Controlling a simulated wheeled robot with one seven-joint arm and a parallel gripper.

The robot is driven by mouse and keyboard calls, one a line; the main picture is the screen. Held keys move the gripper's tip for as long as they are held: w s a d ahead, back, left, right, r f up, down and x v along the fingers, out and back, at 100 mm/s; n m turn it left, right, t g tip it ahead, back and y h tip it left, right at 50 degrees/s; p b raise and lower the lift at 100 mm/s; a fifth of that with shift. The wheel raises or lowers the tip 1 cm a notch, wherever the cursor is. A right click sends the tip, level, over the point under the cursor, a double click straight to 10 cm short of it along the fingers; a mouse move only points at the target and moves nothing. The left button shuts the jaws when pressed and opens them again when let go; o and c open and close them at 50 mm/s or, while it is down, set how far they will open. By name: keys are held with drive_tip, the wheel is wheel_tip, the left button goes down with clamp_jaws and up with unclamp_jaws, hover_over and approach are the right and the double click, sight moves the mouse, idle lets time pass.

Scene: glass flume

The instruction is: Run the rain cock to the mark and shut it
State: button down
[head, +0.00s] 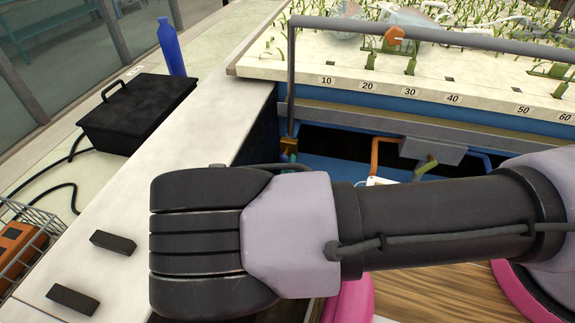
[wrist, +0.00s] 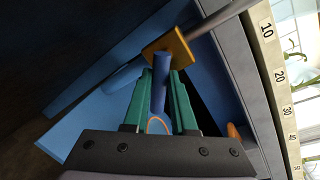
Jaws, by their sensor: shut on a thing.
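The rain cock shows as a brass block (wrist: 168,54) at the lower end of a grey pipe (wrist: 222,16) in the wrist view. A blue handle (wrist: 159,88) runs from the block between the green fingers of my gripper (wrist: 161,78), which are shut on it. In the head view the brass block (head: 289,145) sits at the foot of the pipe's upright at the bed's left corner. A bit of green fingertip (head: 290,158) shows just below it; my wrist hides most of the gripper. I cannot make out the mark on the cock.
The planted bed (head: 330,68) has a numbered front edge. Below it are an orange pipe (head: 376,158), a grey box (head: 432,151) and a green handle (head: 426,166). A black case (head: 135,115), a blue bottle (head: 171,48) and two dark blocks (head: 113,241) lie left.

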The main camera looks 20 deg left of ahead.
drive_tip(key=shift+r+n+h, duration=0.2)
drive_tip(key=shift+n+h, duration=0.3)
drive_tip(key=shift+n, duration=0.9)
drive_tip(key=c, duration=0.7)
unclamp_jaws()
drive_tip(key=shift+c, duration=0.2)
drive_tip(key=shift+s, duration=0.1)
drive_tip(key=v, duration=1)
drive_tip(key=shift+s+r, duration=0.15)
drive_tip(key=shift+s, duration=0.15)
drive_tip(key=shift+d, duration=0.15)
